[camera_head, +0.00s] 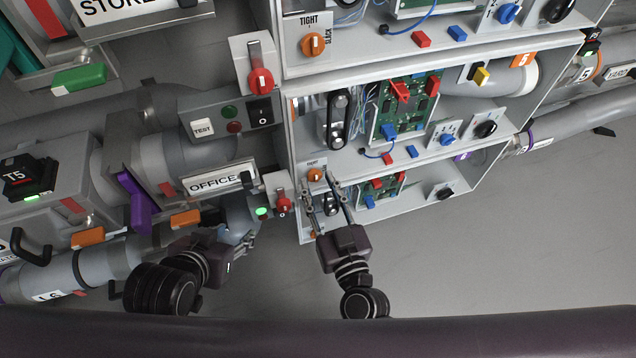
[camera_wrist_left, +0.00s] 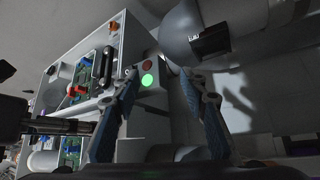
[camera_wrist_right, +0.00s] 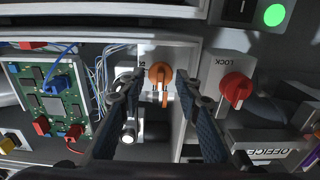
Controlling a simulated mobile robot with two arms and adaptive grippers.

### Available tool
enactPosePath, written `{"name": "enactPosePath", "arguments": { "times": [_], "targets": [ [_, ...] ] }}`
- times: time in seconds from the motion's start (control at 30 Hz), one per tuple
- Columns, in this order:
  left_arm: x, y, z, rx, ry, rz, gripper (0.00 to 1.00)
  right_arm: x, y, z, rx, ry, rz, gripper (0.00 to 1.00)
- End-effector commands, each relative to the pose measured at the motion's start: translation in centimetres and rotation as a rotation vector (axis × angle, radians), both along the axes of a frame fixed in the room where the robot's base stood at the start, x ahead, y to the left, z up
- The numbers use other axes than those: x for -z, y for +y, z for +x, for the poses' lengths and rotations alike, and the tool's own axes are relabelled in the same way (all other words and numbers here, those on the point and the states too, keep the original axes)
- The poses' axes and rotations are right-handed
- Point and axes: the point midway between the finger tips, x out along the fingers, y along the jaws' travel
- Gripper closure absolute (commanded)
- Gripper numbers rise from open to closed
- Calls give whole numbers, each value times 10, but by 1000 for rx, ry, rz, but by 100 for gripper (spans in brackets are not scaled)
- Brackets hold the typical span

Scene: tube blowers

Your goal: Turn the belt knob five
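An orange knob on a white plate, the belt knob (camera_head: 314,174), sits at the left end of the lowest open cabinet in the head view. In the right wrist view the orange knob (camera_wrist_right: 159,76) shows its grip upright. My right gripper (camera_head: 318,184) is open in front of that plate. In the right wrist view its fingertips (camera_wrist_right: 159,84) are spread left and right of the knob, with gaps; I cannot tell the remaining depth. My left gripper (camera_wrist_left: 159,75) is open and empty, near a green-lit box; its fingers are hard to see in the head view.
A red lock knob (camera_wrist_right: 236,88) is close beside the right gripper's right finger. A circuit board (camera_wrist_right: 52,100) and blue wires lie to the left. Another orange knob (camera_head: 312,44) is on the upper cabinet. Grey floor is clear at the lower right.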

Motion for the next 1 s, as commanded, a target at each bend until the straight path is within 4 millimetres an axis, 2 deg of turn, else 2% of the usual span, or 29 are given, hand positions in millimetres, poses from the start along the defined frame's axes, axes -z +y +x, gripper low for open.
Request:
{"name": "enactPosePath", "arguments": {
  "times": [0.1,0.37,0.67,0.9,1.0],
  "targets": [
    [-3,-2,6,2,-27,-7,60,0,3,8,-1,0,1,69],
    [-5,-3,7,3,-34,-7,60,0,3,9,-1,1,1,69],
    [-4,-3,7,3,-33,-7,60,0,3,9,-1,1,0,100],
    [-4,-2,4,2,-19,-5,60,0,3,9,-1,6,17,100],
    [4,3,-8,-3,37,8,60,-1,3,9,-2,17,46,100]
  ]
}}
